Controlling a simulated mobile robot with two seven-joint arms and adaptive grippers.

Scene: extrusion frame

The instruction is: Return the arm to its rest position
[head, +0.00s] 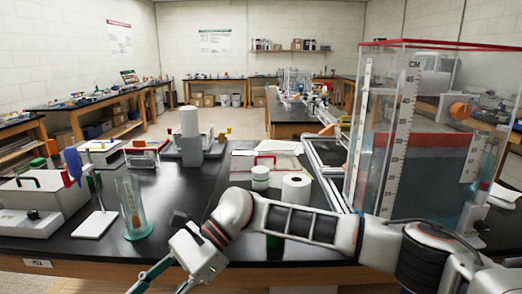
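My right arm comes in from the right and reaches across the front of the black bench to the left. Its gripper (158,284) is at the bottom edge, low in front of the bench's front edge. Its two fingers point down and left and stand apart, with nothing seen between them. The fingertips are partly cut off by the picture edge. My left arm and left gripper are not in view. An aluminium extrusion frame (325,170) lies on the bench behind my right forearm, partly hidden by the clear tank.
A tall clear tank (420,165) with a scale stands close to my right arm. A glass cylinder (131,205), a white stand (95,224) and a grey box (40,195) are at left. A white roll (296,188) and small jar (260,178) stand behind my forearm.

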